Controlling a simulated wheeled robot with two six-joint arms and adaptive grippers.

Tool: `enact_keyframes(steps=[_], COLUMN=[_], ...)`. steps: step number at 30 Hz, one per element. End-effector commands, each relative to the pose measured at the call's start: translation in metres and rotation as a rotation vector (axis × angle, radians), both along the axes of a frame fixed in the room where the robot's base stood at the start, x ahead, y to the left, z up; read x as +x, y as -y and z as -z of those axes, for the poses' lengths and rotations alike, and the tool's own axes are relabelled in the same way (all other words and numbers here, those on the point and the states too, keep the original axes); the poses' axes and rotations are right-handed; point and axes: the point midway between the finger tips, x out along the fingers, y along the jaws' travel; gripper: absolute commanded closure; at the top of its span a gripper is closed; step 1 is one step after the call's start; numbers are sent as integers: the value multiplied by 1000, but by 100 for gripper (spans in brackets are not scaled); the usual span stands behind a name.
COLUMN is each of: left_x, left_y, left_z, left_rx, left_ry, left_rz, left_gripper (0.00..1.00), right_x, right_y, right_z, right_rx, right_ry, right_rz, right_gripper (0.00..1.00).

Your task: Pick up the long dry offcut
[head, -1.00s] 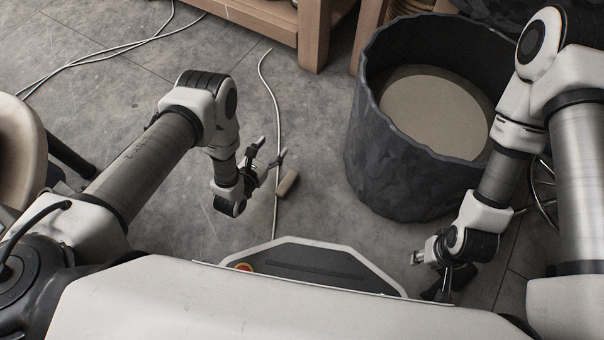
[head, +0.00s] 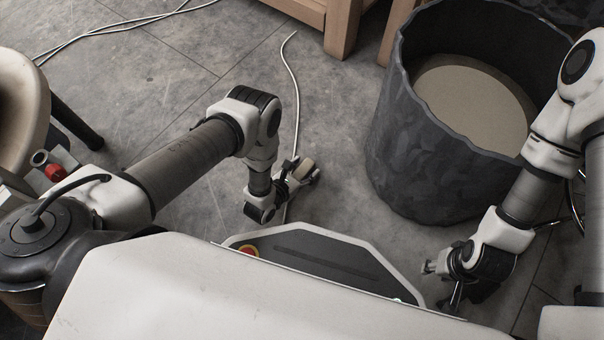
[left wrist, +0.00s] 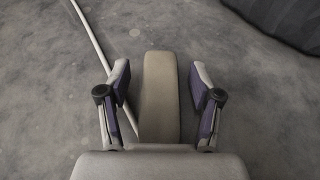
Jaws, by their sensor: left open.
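The offcut (left wrist: 160,92) is a long tan piece with a rounded far end, lying on the grey floor. In the left wrist view it lies lengthwise between the two fingers of my open left gripper (left wrist: 160,88), with a gap on each side. Its near end is hidden by the gripper body. In the head view the offcut (head: 304,168) shows only partly, at the fingers of my left gripper (head: 302,175). My right gripper (head: 440,268) hangs at the lower right, away from the offcut; its jaws are too unclear to read.
A pale cable (head: 297,100) runs along the floor close to the offcut and passes by the left finger (left wrist: 92,40). A large dark tub (head: 420,165) with pale contents stands to the right. Wooden furniture (head: 343,28) stands at the back.

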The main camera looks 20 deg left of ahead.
Motion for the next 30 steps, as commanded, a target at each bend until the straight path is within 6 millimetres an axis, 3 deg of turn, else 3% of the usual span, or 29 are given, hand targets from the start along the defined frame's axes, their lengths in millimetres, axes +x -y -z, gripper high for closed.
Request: enact_keyframes(steps=[2,6,7,8,20,30], left_x=[0,0,0,0,0,7], left_y=[0,0,0,0,0,10], left_z=[-1,-1,-1,-1,-4,-37], left_rx=[0,0,0,0,1,-1], left_ry=[0,0,0,0,0,2], left_rz=[0,0,0,0,1,16], left_gripper=[35,85,96,100,100,100], right_x=[0,0,0,0,0,-1], right_y=[0,0,0,0,0,-1], right_z=[-2,-2,-2,-1,-4,-31], right_rx=[0,0,0,0,0,1], right_ry=[0,0,0,0,-1,-4], right_rz=[0,0,0,0,0,-5], right_gripper=[60,60,60,60,60,60])
